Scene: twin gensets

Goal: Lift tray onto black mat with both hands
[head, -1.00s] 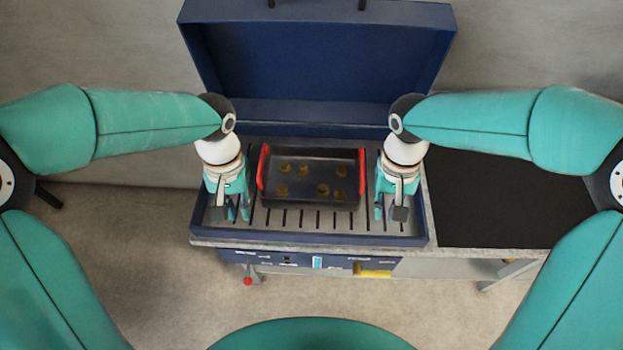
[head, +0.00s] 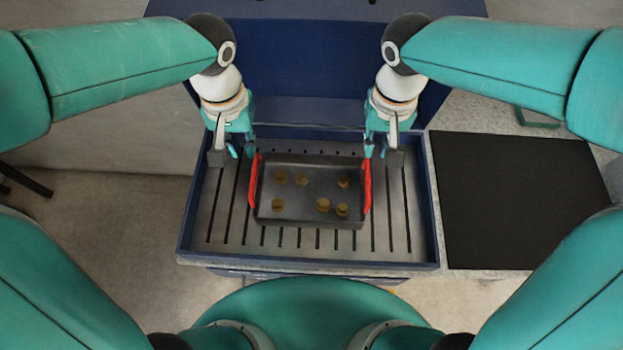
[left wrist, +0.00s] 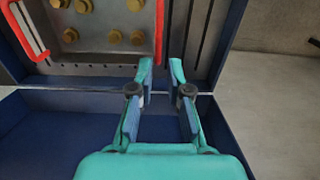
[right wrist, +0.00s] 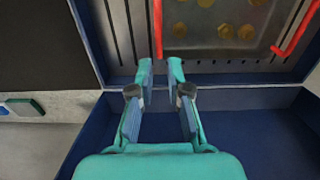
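The black mat (head: 525,205) lies empty on the surface right of the grill. My left gripper (head: 241,152) is by the far end of the left handle, and my right gripper (head: 376,152) by the far end of the right handle. Both wrist views show a gap between the fingertips of the left gripper (left wrist: 161,72) and right gripper (right wrist: 160,72), with nothing between them.
The raised blue lid (head: 310,70) stands behind the grill, close behind both grippers. The grill's low blue rim (head: 429,200) lies between tray and mat. A small green object (head: 537,117) is behind the mat; it also shows in the right wrist view (right wrist: 25,106).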

